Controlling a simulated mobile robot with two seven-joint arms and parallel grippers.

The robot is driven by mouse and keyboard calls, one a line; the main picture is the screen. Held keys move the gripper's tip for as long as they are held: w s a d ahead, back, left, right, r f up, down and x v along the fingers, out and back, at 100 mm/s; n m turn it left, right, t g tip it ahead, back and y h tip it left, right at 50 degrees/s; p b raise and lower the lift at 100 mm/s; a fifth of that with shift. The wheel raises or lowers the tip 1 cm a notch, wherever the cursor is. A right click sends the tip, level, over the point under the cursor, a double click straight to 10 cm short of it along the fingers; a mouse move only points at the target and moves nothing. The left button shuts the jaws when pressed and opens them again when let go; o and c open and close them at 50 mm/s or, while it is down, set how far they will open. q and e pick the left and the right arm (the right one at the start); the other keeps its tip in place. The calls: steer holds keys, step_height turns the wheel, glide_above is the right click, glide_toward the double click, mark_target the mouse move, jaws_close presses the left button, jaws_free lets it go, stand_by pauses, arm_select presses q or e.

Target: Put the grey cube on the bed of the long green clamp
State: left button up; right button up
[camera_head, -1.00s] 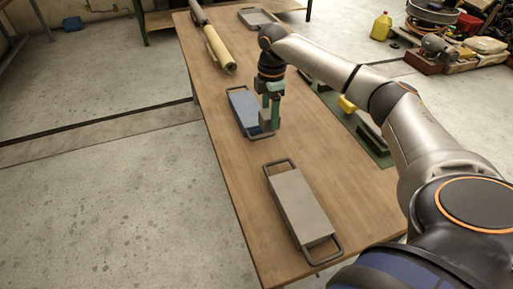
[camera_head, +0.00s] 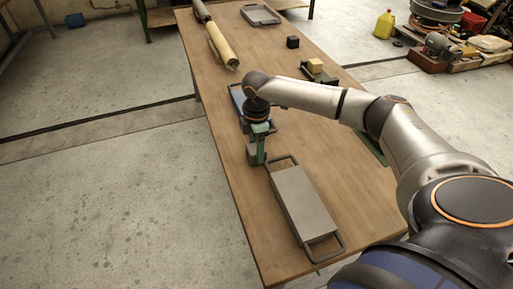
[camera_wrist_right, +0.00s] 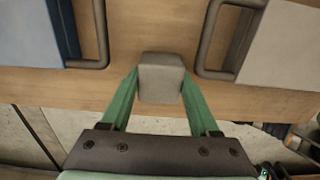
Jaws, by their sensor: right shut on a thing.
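My right gripper (camera_head: 260,153) has green fingers and is shut on the grey cube (camera_head: 252,153). It holds the cube near the table's left edge, between the blue and the grey handled plates. In the right wrist view the cube (camera_wrist_right: 161,78) sits between both fingertips (camera_wrist_right: 160,85). Whether the cube touches the table is hard to tell. Part of a long green clamp (camera_head: 377,152) shows at the table's right side. My right arm hides most of it, including its bed. My left gripper is not in view.
A grey handled plate (camera_head: 304,207) lies in front of the gripper, a blue one (camera_head: 237,98) behind it, partly hidden. A dark cube (camera_head: 292,42) and a tan block (camera_head: 315,65) stand farther back. Cream rolls (camera_head: 222,47) lie along the far left edge.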

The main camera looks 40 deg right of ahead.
steer(key=o, duration=1.2)
steer(key=shift+f, duration=0.1)
steer(key=shift+c, duration=0.2)
